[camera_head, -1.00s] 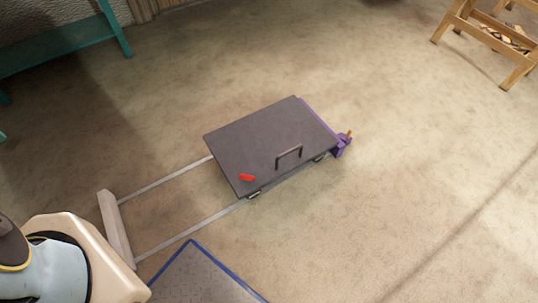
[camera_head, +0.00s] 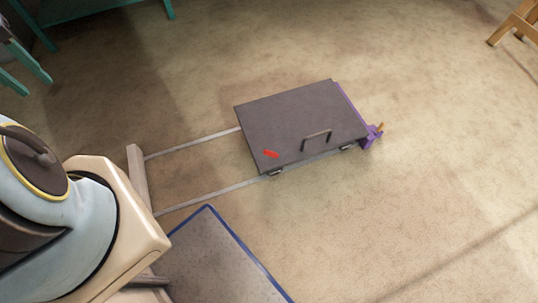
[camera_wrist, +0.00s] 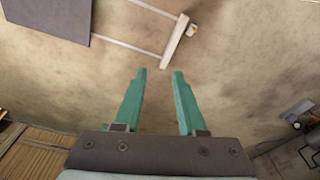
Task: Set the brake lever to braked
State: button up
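A dark grey flat cart (camera_head: 300,118) stands on two thin rails on the floor in the head view. A small red lever-like piece (camera_head: 271,154) lies on its top near the front left corner, likely the brake lever; its marked settings are too small to read. A black handle (camera_head: 317,136) stands on the cart's front side. A purple fitting (camera_head: 371,137) with a small orange-brown peg is at the right end. My gripper (camera_wrist: 159,72) shows in the wrist view with teal fingers apart, empty, over bare floor, well away from the cart (camera_wrist: 46,18).
A pale stop bar (camera_head: 138,178) closes the left end of the rails; it also shows in the wrist view (camera_wrist: 175,42). A blue-edged grey mat (camera_head: 215,262) lies in front. Teal furniture (camera_head: 60,22) stands at upper left, a wooden stand (camera_head: 515,25) at upper right. Floor right of the cart is clear.

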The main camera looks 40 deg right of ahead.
jog(key=d+f+b, duration=0.1)
jog(key=f+b, duration=0.2)
jog(key=f, duration=0.2)
jog(key=w+d+f+n+b, duration=0.1)
jog(key=d+f+b, duration=0.1)
jog(key=f, duration=0.3)
jog(key=w+d+f+n+g+b, duration=0.1)
jog(key=d+f+b, duration=0.1)
jog(key=f+b, duration=0.2)
notch_tip(320, 180, down, 2)
jog(key=shift+h, duration=0.3)
grip_shut()
jog(key=s+d+f+n+g+h+b, duration=0.1)
jog(key=d+f+n+b, duration=0.3)
jog(key=d+f+b, duration=0.4)
jog(key=s+d+f+n+g+h+b, duration=0.1)
jog(key=s+d+f+n+h+b, duration=0.2)
jog(key=d+f+b, duration=0.6)
jog(key=s+d+f+n+g+h+b, duration=0.1)
jog(key=d+f+n+b, duration=0.5)
jog(key=f, duration=2.2)
jog(key=s+d+h+b, duration=0.1)
jog(key=s+d+b, duration=0.1)
jog(key=d+b, duration=0.1)
jog(key=shift+d+g+h+b, duration=0.3)
jog(key=shift+h+b, duration=0.1)
jog(key=shift+b, duration=0.35)
jog(key=shift+f, duration=0.1)
